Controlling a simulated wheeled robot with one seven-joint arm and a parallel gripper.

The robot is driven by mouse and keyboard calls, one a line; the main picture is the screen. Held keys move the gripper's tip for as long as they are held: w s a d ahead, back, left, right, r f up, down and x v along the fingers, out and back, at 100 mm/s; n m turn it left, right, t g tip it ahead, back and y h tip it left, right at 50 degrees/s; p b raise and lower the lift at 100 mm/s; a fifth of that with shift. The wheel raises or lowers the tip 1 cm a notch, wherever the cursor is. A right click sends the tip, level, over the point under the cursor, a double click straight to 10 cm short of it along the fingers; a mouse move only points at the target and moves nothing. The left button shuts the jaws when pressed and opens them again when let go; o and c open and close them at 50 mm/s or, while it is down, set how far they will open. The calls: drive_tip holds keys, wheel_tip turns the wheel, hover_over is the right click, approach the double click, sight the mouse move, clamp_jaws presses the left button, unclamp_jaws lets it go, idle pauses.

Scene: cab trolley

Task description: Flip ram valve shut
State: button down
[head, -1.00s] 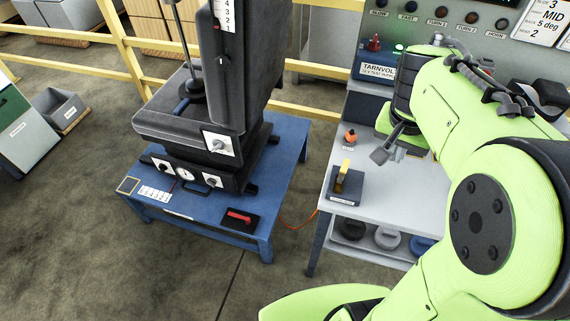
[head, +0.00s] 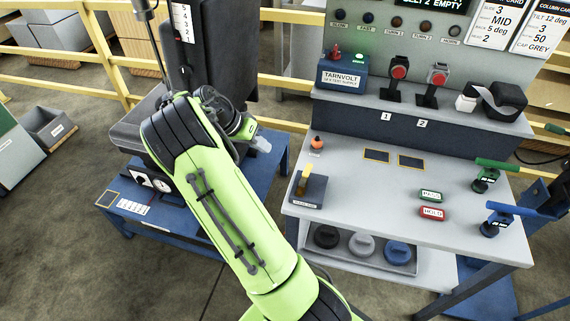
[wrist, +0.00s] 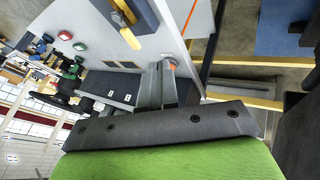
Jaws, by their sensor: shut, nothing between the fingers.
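No label that I can read names the ram valve. A yellow lever (head: 304,180) stands on a dark block (head: 313,192) at the near left of the grey bench; its front label is too small to read. The lever (wrist: 128,38) shows at the top of the wrist view. A green-handled valve (head: 497,164) and a blue-handled valve (head: 510,208) are at the bench's right side. My gripper (head: 263,146) is shut and empty, left of the yellow lever and apart from it. Its fingers (wrist: 157,86) show closed together in the wrist view.
The grey bench (head: 365,205) carries an orange knob (head: 317,142), green and red plates (head: 432,212) and red buttons (head: 399,72) at the back. My arm covers much of the blue table (head: 270,165) and its black machine (head: 225,50). Yellow rails (head: 115,50) run behind.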

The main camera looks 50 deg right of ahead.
sight(306, 174)
drive_tip(key=shift+f, duration=0.1)
drive_tip(key=s+d+f+b, duration=0.1)
drive_tip(key=s+d+f, duration=0.1)
drive_tip(key=s+d+f+b, duration=0.1)
drive_tip(key=s+d+f, duration=0.1)
drive_tip(key=s+f, duration=0.1)
drive_tip(key=s+d+f+b, duration=0.1)
drive_tip(key=s+d+f, duration=0.1)
drive_tip(key=shift+s+d+f, duration=0.1)
drive_tip(key=shift+s+f, duration=0.05)
drive_tip(key=shift+f, duration=0.25)
